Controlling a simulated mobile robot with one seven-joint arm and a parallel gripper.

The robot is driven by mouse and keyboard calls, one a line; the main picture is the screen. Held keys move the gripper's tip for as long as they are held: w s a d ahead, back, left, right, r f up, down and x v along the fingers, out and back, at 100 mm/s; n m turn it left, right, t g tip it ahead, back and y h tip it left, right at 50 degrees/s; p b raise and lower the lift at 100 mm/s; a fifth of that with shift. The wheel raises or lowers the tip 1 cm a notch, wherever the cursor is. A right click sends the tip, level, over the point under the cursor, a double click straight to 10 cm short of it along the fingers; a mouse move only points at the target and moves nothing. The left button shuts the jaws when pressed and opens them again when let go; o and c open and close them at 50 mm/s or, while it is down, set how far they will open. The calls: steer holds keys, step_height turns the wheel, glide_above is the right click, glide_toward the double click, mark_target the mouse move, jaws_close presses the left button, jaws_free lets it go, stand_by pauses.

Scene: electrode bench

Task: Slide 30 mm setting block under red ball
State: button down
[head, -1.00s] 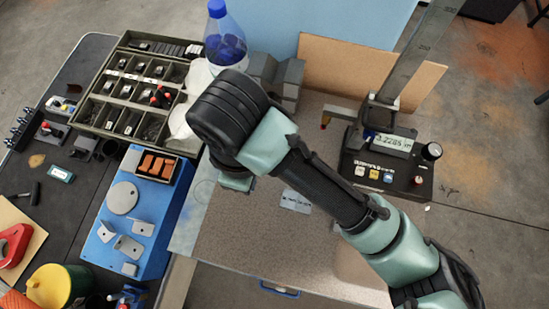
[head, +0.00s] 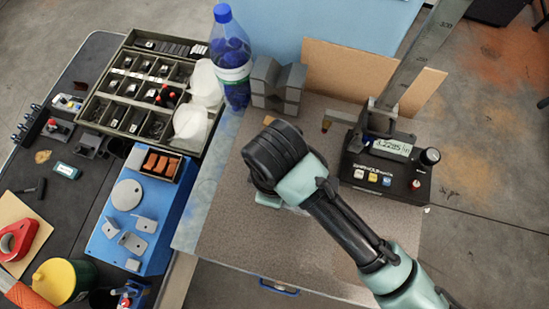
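The height gauge (head: 385,165) stands at the back right of the granite-like plate, with a dark base, buttons, a lit display and a tall column. I see no block that I can name as the 30 mm setting block; my arm covers the plate's middle. My gripper is hidden beneath my wrist, over the plate left of and in front of the gauge, so its fingers and any load do not show.
Grey V-shaped blocks (head: 276,88) and a blue-capped bottle (head: 230,58) stand at the plate's back left. A compartment tray (head: 97,108) and a blue box (head: 155,255) with metal parts lie further left. A brown board (head: 345,72) stands behind. The plate's front (head: 245,255) is clear.

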steer(key=shift+s+d+f+b, duration=0.1)
steer(key=shift+s+d+b, duration=0.05)
steer(key=shift+d+b, duration=0.35)
steer(key=shift+s+d+f+b, duration=0.15)
steer(key=shift+d+b, duration=0.1)
steer(key=shift+d, duration=0.35)
steer(key=shift+s+d+r, duration=0.15)
steer(key=shift+d+r, duration=0.1)
